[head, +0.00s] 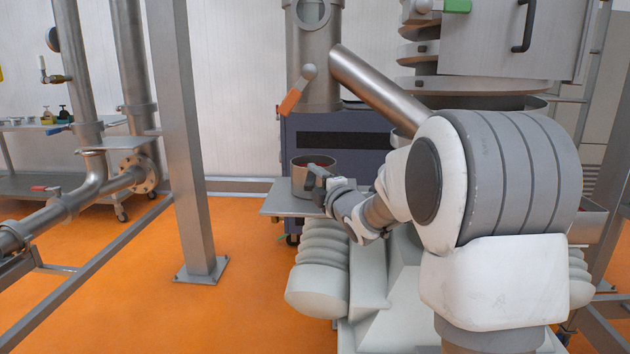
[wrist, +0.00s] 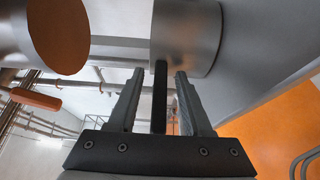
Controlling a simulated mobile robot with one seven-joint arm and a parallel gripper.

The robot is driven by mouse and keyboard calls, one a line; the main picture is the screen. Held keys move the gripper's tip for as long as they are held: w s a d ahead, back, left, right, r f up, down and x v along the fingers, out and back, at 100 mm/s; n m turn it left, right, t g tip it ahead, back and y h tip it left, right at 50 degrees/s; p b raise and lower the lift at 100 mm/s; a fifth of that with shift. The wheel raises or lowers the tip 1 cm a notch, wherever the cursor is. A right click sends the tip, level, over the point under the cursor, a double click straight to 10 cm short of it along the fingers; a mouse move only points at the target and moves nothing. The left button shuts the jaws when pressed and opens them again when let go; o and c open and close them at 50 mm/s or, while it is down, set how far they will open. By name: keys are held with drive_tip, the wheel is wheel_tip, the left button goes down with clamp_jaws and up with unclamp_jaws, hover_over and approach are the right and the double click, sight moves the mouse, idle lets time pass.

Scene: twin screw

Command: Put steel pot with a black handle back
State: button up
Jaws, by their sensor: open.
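The steel pot (head: 301,180) stands upright on a small grey shelf (head: 277,210) in the middle of the head view, with something reddish inside. In the wrist view the pot's wall (wrist: 187,38) is at the top centre. Its black handle (wrist: 160,105) runs between my two fingers, with a gap on each side. My gripper (head: 314,180) is at the pot's right side, open around the handle. It also shows in the wrist view (wrist: 159,74). My gripper covers the handle in the head view.
A vertical steel pipe (head: 313,60) with an orange valve lever (head: 291,102) hangs above the pot. A slanted pipe (head: 378,85) runs to the right. A grey post (head: 184,140) stands left of the shelf. Orange floor (head: 245,250) is clear between them.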

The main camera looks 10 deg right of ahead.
drive_tip(key=shift+r, duration=0.15)
drive_tip(key=shift+s+d, duration=0.1)
drive_tip(key=shift+s, duration=0.2)
drive_tip(key=s+d+f+m+g+h+p, duration=0.15)
drive_tip(key=s+m+g+h, duration=0.35)
drive_tip(key=s+m, duration=1.15)
drive_tip(key=s+a+f+m+g, duration=0.1)
drive_tip(key=s+a+f+g, duration=0.1)
drive_tip(key=s, duration=0.6)
drive_tip(key=s+a+f+m+g+y, duration=0.1)
drive_tip(key=s+a+g, duration=0.1)
drive_tip(key=s, duration=0.6)
drive_tip(key=s+a+f+m+g+y, duration=0.1)
drive_tip(key=s+a+f+g, duration=0.1)
drive_tip(key=s, duration=0.6)
drive_tip(key=shift+s+a+f+g, duration=0.25)
drive_tip(key=shift+s+f+g, duration=0.15)
drive_tip(key=shift+g, duration=0.2)
wheel_tip(320, 180, up, 22)
drive_tip(key=p, duration=2.1)
drive_tip(key=shift+f+p, duration=0.2)
drive_tip(key=shift+p, duration=0.1)
